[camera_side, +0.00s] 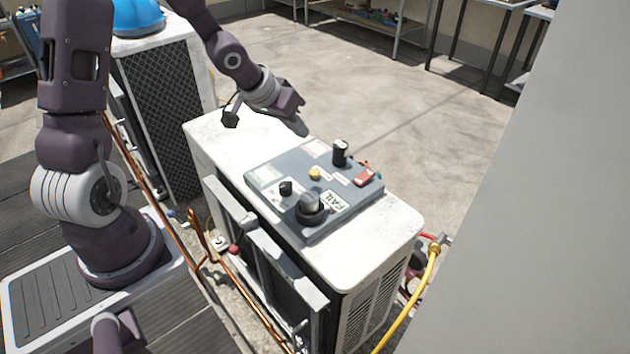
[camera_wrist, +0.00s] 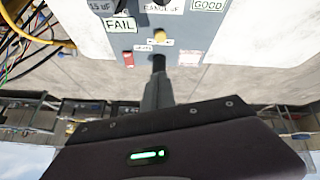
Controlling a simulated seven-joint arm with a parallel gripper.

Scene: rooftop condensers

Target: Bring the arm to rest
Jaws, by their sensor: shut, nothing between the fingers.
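My gripper (camera_side: 297,125) is above the far end of the white condenser unit (camera_side: 381,256), pointing down and to the right, beyond the grey control panel (camera_side: 262,191) that lies on the unit's top. Its fingers are shut with nothing between them. In the wrist view my gripper (camera_wrist: 158,72) shows as a narrow dark shape, overlapping the panel's edge in the picture. The panel carries a large black knob (camera_side: 310,207), a black upright knob (camera_side: 340,152), a yellow button (camera_side: 315,173), a red switch (camera_side: 364,176) and a FAIL label (camera_side: 336,201). Whether the fingertips touch anything is unclear.
A second condenser (camera_side: 165,110) with a blue object (camera_side: 138,17) on top stands at the back left. A yellow hose (camera_side: 413,303) runs at the unit's right. Copper pipes (camera_side: 157,180) run along the left. Shelving lines the back. The concrete floor (camera_side: 440,140) behind is clear.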

